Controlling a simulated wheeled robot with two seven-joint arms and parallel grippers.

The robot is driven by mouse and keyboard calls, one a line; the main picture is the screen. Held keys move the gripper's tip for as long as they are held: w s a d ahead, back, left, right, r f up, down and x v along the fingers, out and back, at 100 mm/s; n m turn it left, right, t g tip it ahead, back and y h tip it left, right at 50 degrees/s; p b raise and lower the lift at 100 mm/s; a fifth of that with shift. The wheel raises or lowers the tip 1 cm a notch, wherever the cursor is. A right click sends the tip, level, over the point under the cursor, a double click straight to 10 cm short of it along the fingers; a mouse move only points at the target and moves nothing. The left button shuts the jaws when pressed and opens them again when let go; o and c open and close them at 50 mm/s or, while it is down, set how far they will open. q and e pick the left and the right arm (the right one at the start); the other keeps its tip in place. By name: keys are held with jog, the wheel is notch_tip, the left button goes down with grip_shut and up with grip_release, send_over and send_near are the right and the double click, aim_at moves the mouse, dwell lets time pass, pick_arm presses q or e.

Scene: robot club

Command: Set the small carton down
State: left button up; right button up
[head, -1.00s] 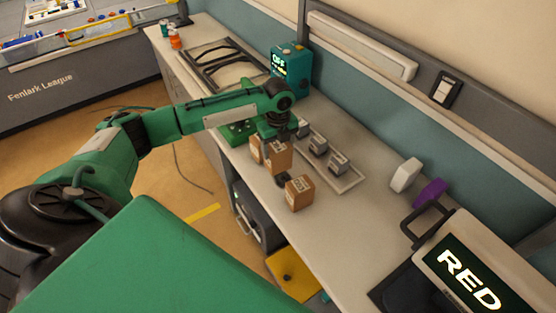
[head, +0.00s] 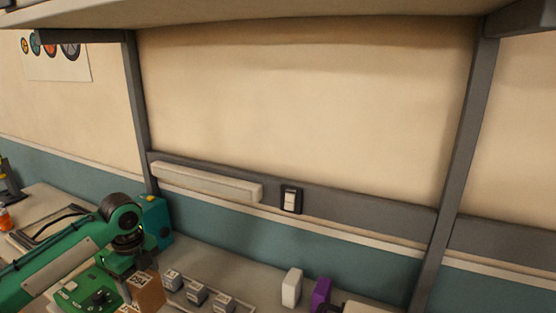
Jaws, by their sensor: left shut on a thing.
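A small brown carton (head: 148,290) with a printed label shows at the lower left, its bottom cut off by the frame edge. My left gripper (head: 133,268) is just above it and shut on it; the fingertips are mostly hidden. Part of another brown carton (head: 125,309) shows at the bottom edge, to the left of it. I cannot see whether the held carton touches the worktop (head: 245,275). My right gripper is out of view.
Several grey blocks (head: 196,293) stand in a row right of the carton. A green board (head: 72,295) lies to its left, a teal box (head: 156,222) behind. White (head: 291,287) and purple (head: 321,293) blocks stand farther right. A shelf (head: 300,13) overhangs above.

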pick_arm(q)
jog(key=s+d+f+n, duration=0.3)
jog(key=s+d+n, duration=0.3)
jog(key=n, duration=0.5)
jog(key=s+d+f+n, duration=0.4)
jog(key=s+d+n, duration=0.3)
jog(key=n, duration=0.4)
jog(key=shift+d, duration=0.45)
jog(key=shift+f, duration=0.15)
